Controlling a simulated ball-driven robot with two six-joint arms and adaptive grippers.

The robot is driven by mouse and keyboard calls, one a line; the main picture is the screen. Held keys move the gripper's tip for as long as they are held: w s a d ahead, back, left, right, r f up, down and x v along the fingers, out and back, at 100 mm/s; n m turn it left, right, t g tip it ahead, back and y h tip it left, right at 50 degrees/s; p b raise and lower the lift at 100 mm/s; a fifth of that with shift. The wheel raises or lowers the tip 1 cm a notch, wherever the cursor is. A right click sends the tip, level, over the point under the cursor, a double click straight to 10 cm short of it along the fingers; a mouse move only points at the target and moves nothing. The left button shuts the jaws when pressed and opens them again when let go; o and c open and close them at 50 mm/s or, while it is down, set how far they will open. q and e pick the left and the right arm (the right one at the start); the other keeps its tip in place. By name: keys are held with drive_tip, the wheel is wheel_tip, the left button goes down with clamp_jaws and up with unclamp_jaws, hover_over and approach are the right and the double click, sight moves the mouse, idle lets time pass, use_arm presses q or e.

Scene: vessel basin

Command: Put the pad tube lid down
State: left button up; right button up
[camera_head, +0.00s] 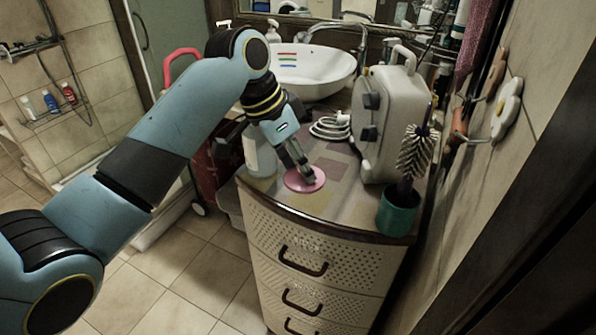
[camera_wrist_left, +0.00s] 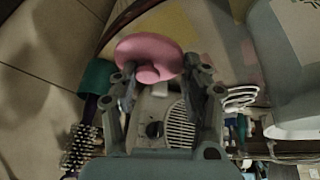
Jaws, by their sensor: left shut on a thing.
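The pink pad tube lid (camera_head: 304,180) is a round disc with a small knob, over the front part of the cabinet top. In the left wrist view the lid (camera_wrist_left: 148,48) lies at my fingertips, its knob between them. My left gripper (camera_head: 301,172) points down and is shut on the knob; its fingers also show in the left wrist view (camera_wrist_left: 160,78). The lid appears at or just above the surface; I cannot tell whether it touches. A white tube-like container (camera_head: 259,157) stands behind my gripper, partly hidden by it. My right gripper is not in view.
The cabinet top (camera_head: 325,205) has bare patches around the lid. A teal cup (camera_head: 398,214) with a brush (camera_head: 415,152) stands at the front right. A white case (camera_head: 388,125) and a coiled white cord (camera_head: 330,127) are behind, before the basin (camera_head: 312,72).

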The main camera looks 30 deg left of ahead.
sight(296, 173)
use_arm(q)
drive_tip(key=w+a+f, duration=0.2)
drive_tip(key=w, duration=0.1)
drive_tip(key=shift+a+f, duration=0.1)
drive_tip(key=shift+f, duration=0.3)
wheel_tip(296, 173, down, 3)
drive_tip(key=shift+r+p, duration=0.2)
drive_tip(key=shift+p, duration=0.2)
drive_tip(key=shift+f, duration=0.5)
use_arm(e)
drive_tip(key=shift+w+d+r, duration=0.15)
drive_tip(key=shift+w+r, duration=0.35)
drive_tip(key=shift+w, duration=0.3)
use_arm(q)
drive_tip(key=o, duration=0.8)
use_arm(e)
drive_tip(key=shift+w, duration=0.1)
use_arm(q)
drive_tip(key=shift+o, duration=0.2)
drive_tip(key=v, duration=1.2)
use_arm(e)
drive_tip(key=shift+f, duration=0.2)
